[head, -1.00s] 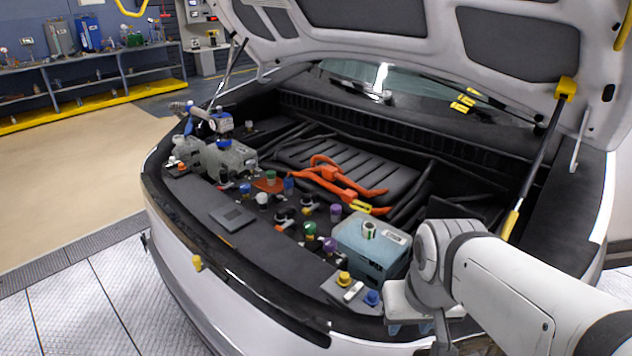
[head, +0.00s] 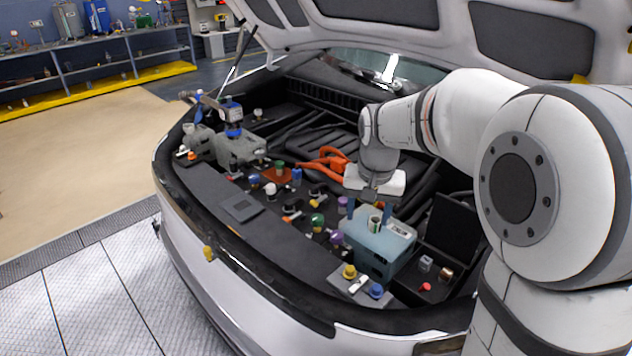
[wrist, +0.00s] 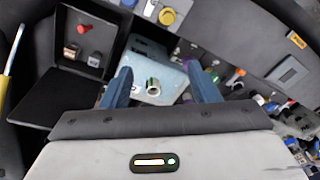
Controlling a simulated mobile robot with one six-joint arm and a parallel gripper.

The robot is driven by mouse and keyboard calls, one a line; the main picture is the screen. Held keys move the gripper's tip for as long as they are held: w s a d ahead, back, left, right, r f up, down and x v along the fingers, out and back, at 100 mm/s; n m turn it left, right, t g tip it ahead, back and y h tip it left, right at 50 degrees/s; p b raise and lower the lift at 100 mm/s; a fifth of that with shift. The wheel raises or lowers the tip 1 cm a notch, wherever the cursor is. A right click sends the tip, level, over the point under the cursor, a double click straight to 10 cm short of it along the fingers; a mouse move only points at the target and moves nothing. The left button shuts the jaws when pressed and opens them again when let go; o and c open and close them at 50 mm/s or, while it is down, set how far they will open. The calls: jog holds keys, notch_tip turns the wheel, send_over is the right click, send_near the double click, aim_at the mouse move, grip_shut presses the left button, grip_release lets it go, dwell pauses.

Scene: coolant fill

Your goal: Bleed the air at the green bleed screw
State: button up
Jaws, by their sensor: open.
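A round green knob (head: 318,219) stands among the small fittings in the front compartment, left of the blue-grey tank (head: 372,258). A second green cap (head: 279,167) is farther back on a red-brown plate. I cannot tell which one is the bleed screw. A short metallic cylinder with a greenish ring (wrist: 152,86) stands on the tank. My gripper (head: 367,213) is open and empty above the tank. In the wrist view, the blue fingers of my gripper (wrist: 160,72) are spread to either side of the cylinder, apart from it.
Yellow (head: 349,271) and blue (head: 376,290) caps sit in front of the tank. Purple knobs and orange cables (head: 325,163) lie close to my gripper. A blue-grey tool (head: 230,108) stands at the back left. The raised hood is overhead.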

jog(key=w+a+f+m+p, duration=0.1)
jog(key=w+a, duration=0.1)
jog(key=w, duration=0.4)
jog(key=w+a+f+p, duration=0.1)
jog(key=w+a+f, duration=0.15)
jog(key=w, duration=0.25)
jog(key=m+g+p, duration=0.1)
jog(key=m+p, duration=0.1)
send_over(317, 217)
notch_tip(317, 217, down, 7)
jog(key=shift+s+f, duration=0.15)
notch_tip(317, 217, down, 8)
jog(key=shift+p, duration=0.9)
